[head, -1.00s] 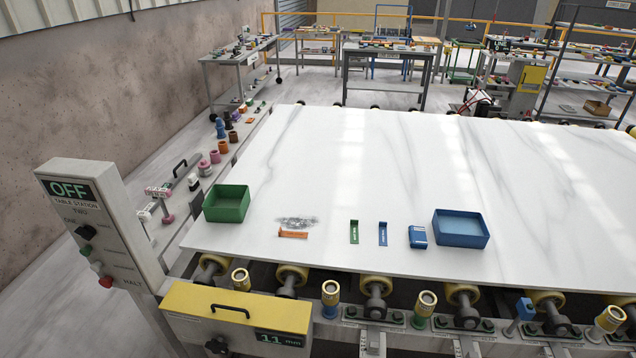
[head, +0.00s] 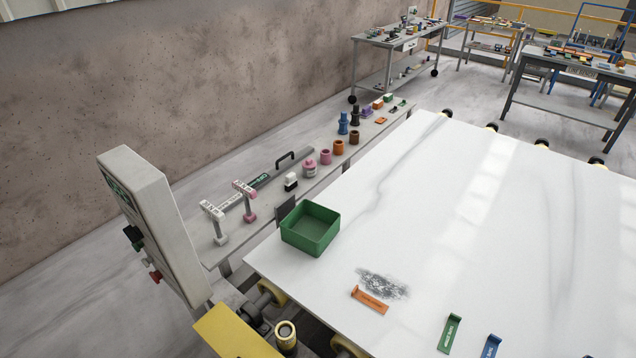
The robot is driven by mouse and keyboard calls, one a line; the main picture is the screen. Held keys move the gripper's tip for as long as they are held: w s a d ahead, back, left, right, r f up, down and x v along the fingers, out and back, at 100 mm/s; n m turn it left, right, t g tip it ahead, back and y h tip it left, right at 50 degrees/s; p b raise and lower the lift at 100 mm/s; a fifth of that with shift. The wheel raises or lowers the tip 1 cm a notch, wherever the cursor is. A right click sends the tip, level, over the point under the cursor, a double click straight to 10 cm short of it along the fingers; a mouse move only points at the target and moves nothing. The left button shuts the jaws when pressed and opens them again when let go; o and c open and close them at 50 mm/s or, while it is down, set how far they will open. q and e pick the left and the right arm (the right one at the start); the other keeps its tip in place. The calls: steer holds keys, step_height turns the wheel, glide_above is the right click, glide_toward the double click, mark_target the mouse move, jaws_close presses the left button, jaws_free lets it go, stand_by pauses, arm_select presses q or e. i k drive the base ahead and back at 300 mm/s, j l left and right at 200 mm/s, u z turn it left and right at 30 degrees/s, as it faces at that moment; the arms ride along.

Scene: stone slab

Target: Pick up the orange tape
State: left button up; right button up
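No thing in view can be told for certain as the orange tape. A flat orange piece with small lettering (head: 370,300) lies on the white slab, beside a dark grey scuffed patch. An upright orange cylinder (head: 338,146) stands on the narrow side bench along the wall, between a pink cylinder (head: 325,157) and a brown one (head: 354,137). Small orange items (head: 378,104) also lie toward the bench's far end. Neither of my grippers is in view.
A green open box (head: 310,228) stands at the slab's left edge. Green (head: 450,334) and blue (head: 490,346) flat pieces lie at the front. A grey control post (head: 155,225) rises at the left, before the bench (head: 230,238). Much of the slab is clear.

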mark_target(379, 306)
steer(key=i+l+u, duration=0.25)
steer(key=l+u, duration=0.2)
steer(key=i+l+u, duration=0.15)
steer(key=l+u, duration=0.25)
steer(key=l, duration=0.3)
steer(key=i+l+u, duration=0.1)
steer(key=l+u, duration=0.35)
steer(key=l, duration=0.25)
steer(key=l+u, duration=0.45)
steer(key=l, duration=0.2)
steer(key=k+l+u, duration=0.15)
steer(key=l+u, duration=0.3)
steer(key=l, duration=0.2)
